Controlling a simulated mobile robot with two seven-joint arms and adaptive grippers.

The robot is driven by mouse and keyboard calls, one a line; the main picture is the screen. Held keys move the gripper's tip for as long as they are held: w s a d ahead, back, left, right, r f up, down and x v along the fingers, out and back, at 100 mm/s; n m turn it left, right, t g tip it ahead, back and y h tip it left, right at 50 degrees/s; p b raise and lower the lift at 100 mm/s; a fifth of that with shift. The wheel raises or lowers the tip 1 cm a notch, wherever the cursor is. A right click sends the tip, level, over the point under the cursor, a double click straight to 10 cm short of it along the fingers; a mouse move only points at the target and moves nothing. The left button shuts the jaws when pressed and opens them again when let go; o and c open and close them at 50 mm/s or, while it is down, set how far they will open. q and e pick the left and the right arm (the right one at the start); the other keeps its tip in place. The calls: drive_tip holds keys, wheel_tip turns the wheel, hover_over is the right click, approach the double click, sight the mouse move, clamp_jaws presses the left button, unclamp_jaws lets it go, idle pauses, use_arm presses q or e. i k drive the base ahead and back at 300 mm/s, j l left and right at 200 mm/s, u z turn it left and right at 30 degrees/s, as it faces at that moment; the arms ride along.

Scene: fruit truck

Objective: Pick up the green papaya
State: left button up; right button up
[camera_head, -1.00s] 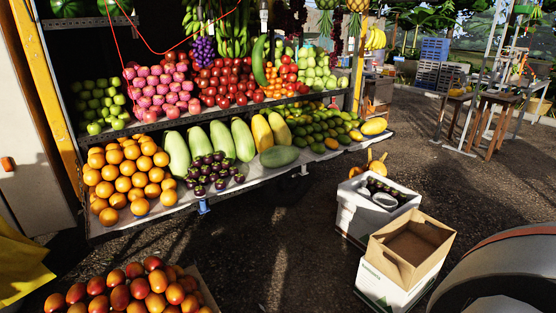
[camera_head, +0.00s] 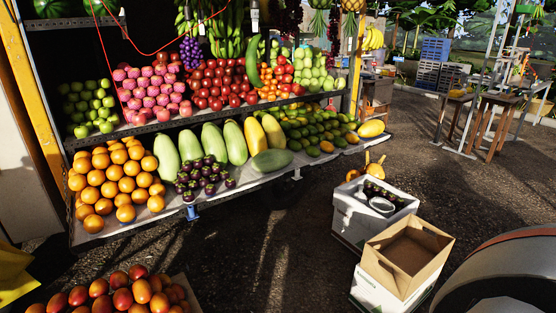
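Several large pale green papaya-like fruits (camera_head: 189,147) lean upright in a row at the back of the lower shelf of the fruit stand. One darker green fruit (camera_head: 271,160) of similar size lies on its side at the shelf's front edge, in front of two yellow ones (camera_head: 255,137). I cannot tell which of these is the green papaya meant. Neither of my grippers is in view, and nothing touches the fruit.
An upper shelf (camera_head: 210,117) overhangs behind. White boxes and an open cardboard box (camera_head: 408,250) stand at right. Bare ground (camera_head: 270,260) lies in front.

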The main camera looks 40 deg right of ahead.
sight(272, 160)
drive_tip(key=i+l, duration=0.1)
drive_tip(key=l, duration=0.4)
drive_tip(key=l+z, duration=0.1)
drive_tip(key=l, duration=0.4)
drive_tip(key=i+l+z, duration=0.1)
drive_tip(key=i+l, duration=0.15)
drive_tip(key=l, duration=0.2)
drive_tip(key=i+l+z, duration=0.1)
drive_tip(key=i+l, duration=0.2)
drive_tip(key=l, duration=0.15)
